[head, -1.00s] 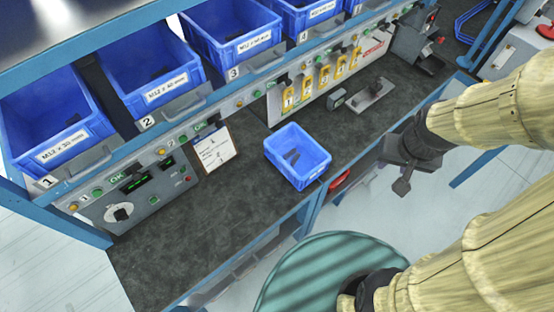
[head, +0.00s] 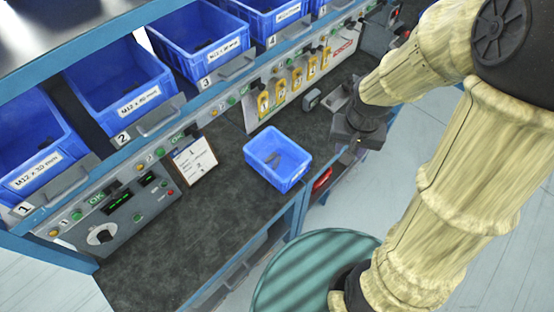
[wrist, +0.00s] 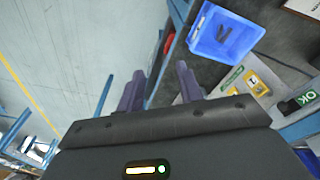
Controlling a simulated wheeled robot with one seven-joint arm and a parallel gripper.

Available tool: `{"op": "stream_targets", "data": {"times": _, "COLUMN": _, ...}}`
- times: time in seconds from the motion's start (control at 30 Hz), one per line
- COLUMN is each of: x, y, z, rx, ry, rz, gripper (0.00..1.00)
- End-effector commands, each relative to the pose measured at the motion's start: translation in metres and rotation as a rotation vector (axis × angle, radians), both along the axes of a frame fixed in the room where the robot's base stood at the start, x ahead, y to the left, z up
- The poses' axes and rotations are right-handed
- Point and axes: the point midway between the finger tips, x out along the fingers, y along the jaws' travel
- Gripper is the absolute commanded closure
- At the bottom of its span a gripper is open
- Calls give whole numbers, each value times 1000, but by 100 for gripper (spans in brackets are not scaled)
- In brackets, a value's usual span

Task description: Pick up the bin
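A small blue bin (head: 293,177) stands upright on the dark bench top near its front edge, with dark parts lying inside. It also shows at the top right of the wrist view (wrist: 236,52). My gripper (head: 356,147) is to the right of the bin in the head view, apart from it, near the bench's front edge. In the wrist view my gripper (wrist: 160,84) has its two purple-grey fingers spread with nothing between them. The bin lies beyond and to the right of the fingers there.
Larger numbered blue bins (head: 125,95) stand on the rack behind. A control panel (head: 115,212) and a paper sheet (head: 192,158) are left of the small bin. Yellow-tagged switches (head: 282,91) and a small grey device (head: 311,99) sit behind it. A round teal-topped thing (head: 312,268) stands in front.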

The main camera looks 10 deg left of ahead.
Motion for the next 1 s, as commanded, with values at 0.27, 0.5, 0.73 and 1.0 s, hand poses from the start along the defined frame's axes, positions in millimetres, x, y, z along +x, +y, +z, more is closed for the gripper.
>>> {"op": "stream_targets", "data": {"times": 0.27, "x": 47, "y": 51, "z": -53, "rx": 9, "ry": 95, "rz": -216, "gripper": 64}}
{"op": "stream_targets", "data": {"times": 0.5, "x": 79, "y": 99, "z": -95, "rx": 44, "ry": 129, "rz": -433, "gripper": 64}}
{"op": "stream_targets", "data": {"times": 0.73, "x": 90, "y": 117, "z": -107, "rx": 63, "ry": 133, "rz": -528, "gripper": 64}}
{"op": "stream_targets", "data": {"times": 1.0, "x": 90, "y": 117, "z": -107, "rx": 63, "ry": 133, "rz": -531, "gripper": 64}}
